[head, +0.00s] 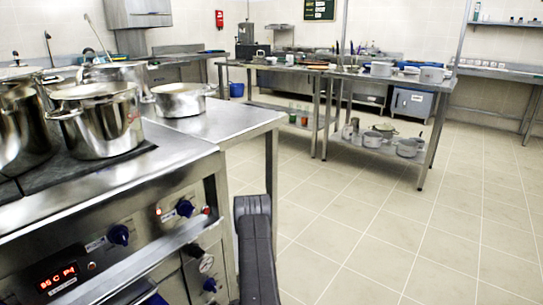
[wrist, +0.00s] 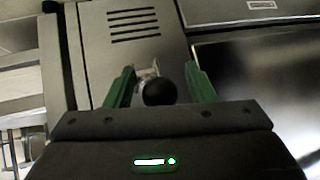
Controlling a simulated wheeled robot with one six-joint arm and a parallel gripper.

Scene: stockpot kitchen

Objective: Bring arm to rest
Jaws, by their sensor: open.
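My gripper (wrist: 160,72) shows in the wrist view with its two green fingers spread apart. A round black knob (wrist: 159,92) appears between the fingers, with a small pale metal piece behind it. A gap shows between the knob and each finger; how deep the knob lies is hard to tell. Behind it is a grey panel (wrist: 95,45) with dark slots. In the head view a dark grey part of my arm (head: 257,250) stands beside the stove's right side. My gripper is not visible there.
The stove (head: 130,215) with knobs and a red display is close at left. A steel table (head: 375,150) with pots stands farther back. The tiled floor (head: 400,245) at right is clear.

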